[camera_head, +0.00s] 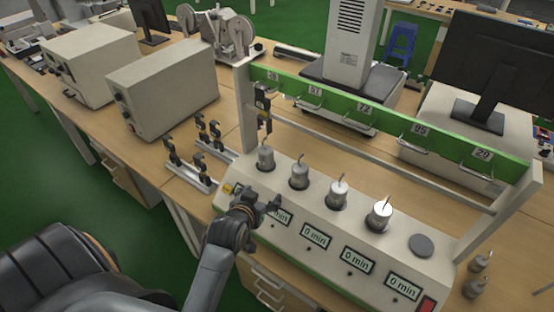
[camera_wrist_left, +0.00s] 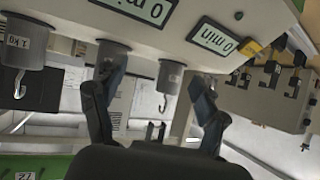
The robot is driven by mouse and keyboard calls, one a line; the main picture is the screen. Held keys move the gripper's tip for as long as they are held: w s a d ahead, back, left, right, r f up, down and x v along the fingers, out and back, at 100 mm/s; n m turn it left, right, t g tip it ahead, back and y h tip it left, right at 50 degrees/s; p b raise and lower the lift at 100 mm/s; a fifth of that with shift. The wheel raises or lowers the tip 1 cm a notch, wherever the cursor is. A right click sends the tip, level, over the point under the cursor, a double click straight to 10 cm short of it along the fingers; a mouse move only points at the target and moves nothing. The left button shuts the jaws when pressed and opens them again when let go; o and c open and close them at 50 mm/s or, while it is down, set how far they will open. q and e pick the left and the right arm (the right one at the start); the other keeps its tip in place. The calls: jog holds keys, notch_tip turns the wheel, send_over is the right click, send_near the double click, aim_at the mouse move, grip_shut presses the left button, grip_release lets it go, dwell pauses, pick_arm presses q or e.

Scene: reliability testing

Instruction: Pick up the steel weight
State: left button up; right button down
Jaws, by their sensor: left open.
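Steel weights with hooks on top stand in a row on the sloped tester panel: the far-left one (camera_head: 265,158), a second (camera_head: 299,177), a third (camera_head: 338,192) and a fourth (camera_head: 379,215). My left gripper (camera_head: 268,207) is in front of the left end of the row, above the panel, and holds nothing. In the upside-down left wrist view its two fingers (camera_wrist_left: 155,78) are spread apart. One weight (camera_wrist_left: 172,78) shows between them, and another (camera_wrist_left: 112,50) is partly behind a finger. A weight marked 1 kg (camera_wrist_left: 25,42) is at the left. My right gripper is not visible.
A green numbered crossbar (camera_head: 390,128) with handles spans above the weights, on pale posts. A black clamp (camera_head: 263,108) hangs near its left end. Black fixtures (camera_head: 200,148) stand left of the panel. Two more weights (camera_head: 480,262) stand at right. A grey disc (camera_head: 421,245) lies on the panel.

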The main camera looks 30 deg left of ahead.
aim_at(264, 162)
pick_arm(q)
jog(key=shift+n+t+y, duration=0.6)
jog(key=shift+t+y, duration=0.1)
jog(key=w+a, duration=0.1)
jog(key=w, duration=0.1)
jog(key=w+a, duration=0.2)
jog(key=w, duration=0.1)
jog(key=w+a+p, duration=0.1)
jog(key=w+a, duration=0.1)
jog(key=w, duration=0.1)
jog(key=shift+w+a+r, duration=0.25)
jog(key=shift+r, duration=0.15)
jog(key=shift+w+a+f, duration=0.15)
jog(key=shift+w+f, duration=0.1)
jog(key=shift+w, duration=0.15)
jog(key=shift+w+a+p, duration=0.15)
jog(key=shift+w+p, duration=0.2)
jog(key=shift+w, duration=0.05)
jog(key=p+x, duration=0.1)
jog(key=x, duration=0.2)
jog(key=shift+w+a, duration=0.1)
jog(key=shift+w+a+f, duration=0.15)
jog(key=shift+w+f, duration=0.15)
jog(key=shift+w, duration=0.2)
